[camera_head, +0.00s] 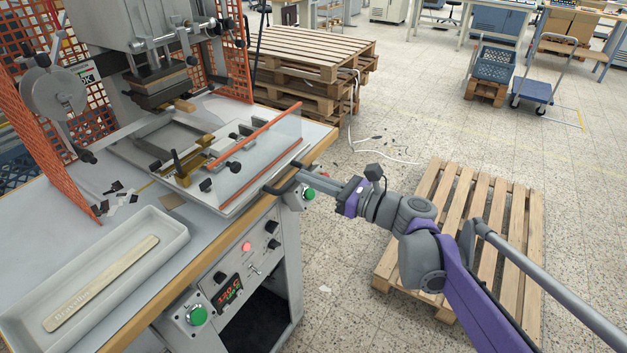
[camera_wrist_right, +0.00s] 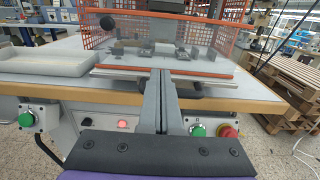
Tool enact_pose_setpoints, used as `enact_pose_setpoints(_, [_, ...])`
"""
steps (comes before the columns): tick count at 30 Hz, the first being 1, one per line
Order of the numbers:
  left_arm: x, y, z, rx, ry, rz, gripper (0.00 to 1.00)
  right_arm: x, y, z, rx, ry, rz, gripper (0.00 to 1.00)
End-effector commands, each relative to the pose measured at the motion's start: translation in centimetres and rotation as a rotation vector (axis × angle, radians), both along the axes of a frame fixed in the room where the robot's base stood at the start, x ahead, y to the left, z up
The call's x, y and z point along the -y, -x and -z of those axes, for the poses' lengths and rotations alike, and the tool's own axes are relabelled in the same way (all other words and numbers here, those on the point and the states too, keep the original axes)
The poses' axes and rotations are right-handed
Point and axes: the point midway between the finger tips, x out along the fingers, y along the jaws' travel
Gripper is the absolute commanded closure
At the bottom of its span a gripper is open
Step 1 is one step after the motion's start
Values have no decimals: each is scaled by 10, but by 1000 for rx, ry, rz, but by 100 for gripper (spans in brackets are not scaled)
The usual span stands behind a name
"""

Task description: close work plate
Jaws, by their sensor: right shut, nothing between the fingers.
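The work plate (camera_head: 232,208) is a flat grey plate on the stamping machine's table, under and in front of the press head (camera_head: 158,85). It carries a metal frame, brass-coloured clamps and a clear guard with orange edges (camera_head: 262,150). In the right wrist view the plate's front edge (camera_wrist_right: 120,74) runs across the picture, with a dark handle part (camera_wrist_right: 112,87) below it. My right gripper (camera_head: 300,174) is shut and empty at the plate's front edge; its fingers (camera_wrist_right: 160,74) point at the guard. I cannot tell whether they touch the plate. My left gripper is out of view.
A grey tray (camera_head: 172,236) with a wooden stick (camera_head: 100,285) lies at the table's left. The front panel has green buttons (camera_head: 197,315), and a red emergency knob (camera_wrist_right: 228,131) sits at right. An orange mesh guard (camera_head: 45,150) flanks the press. A pallet (camera_head: 535,235) lies beneath my right arm.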

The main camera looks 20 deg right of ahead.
Motion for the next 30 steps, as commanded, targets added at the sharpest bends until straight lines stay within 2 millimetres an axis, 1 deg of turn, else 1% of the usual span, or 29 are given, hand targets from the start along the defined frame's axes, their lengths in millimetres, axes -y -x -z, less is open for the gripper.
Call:
enact_pose_setpoints(1, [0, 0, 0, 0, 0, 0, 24, -10, -10, 0, -1, -1, -6, 100])
enact_pose_setpoints(6, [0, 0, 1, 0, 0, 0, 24, -32, -38, 0, 0, 0, -6, 100])
enact_pose_setpoints(9, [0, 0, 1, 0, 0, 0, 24, -43, -53, 0, 0, 1, -5, 100])
enact_pose_setpoints(13, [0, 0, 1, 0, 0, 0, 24, -54, -67, 0, 0, 3, -3, 100])
enact_pose_setpoints(18, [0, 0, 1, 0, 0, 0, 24, -61, -76, 0, 0, 3, -2, 100])
enact_pose_setpoints(30, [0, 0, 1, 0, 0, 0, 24, -62, -78, 0, 0, 3, -1, 100])
